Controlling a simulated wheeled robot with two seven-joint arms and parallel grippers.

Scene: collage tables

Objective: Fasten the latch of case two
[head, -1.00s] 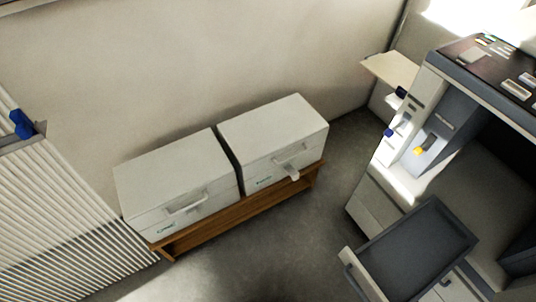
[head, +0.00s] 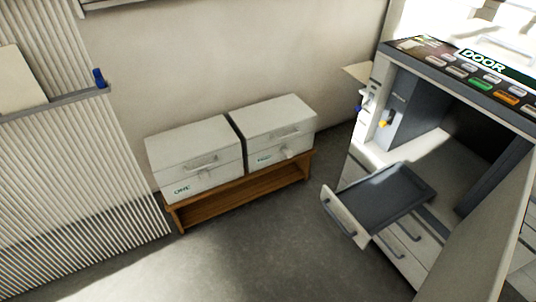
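Two white lidded cases stand side by side on a low wooden bench (head: 240,196). The left case (head: 187,140) has a handle and a label reading "ONE" on its front. The right case (head: 268,115), case two, has a lid that looks down, a handle, and a label too small to read surely. A small pale latch (head: 286,153) sticks out at the front of the right case; I cannot tell whether it is fastened. Neither of my grippers is in view.
A grey cabinet (head: 368,150) with an open drawer tray (head: 385,197) stands at the right. Its top bears a "DOOR" panel. A ribbed white panel (head: 60,190) with a blue clip (head: 99,77) is at the left. The floor before the bench is clear.

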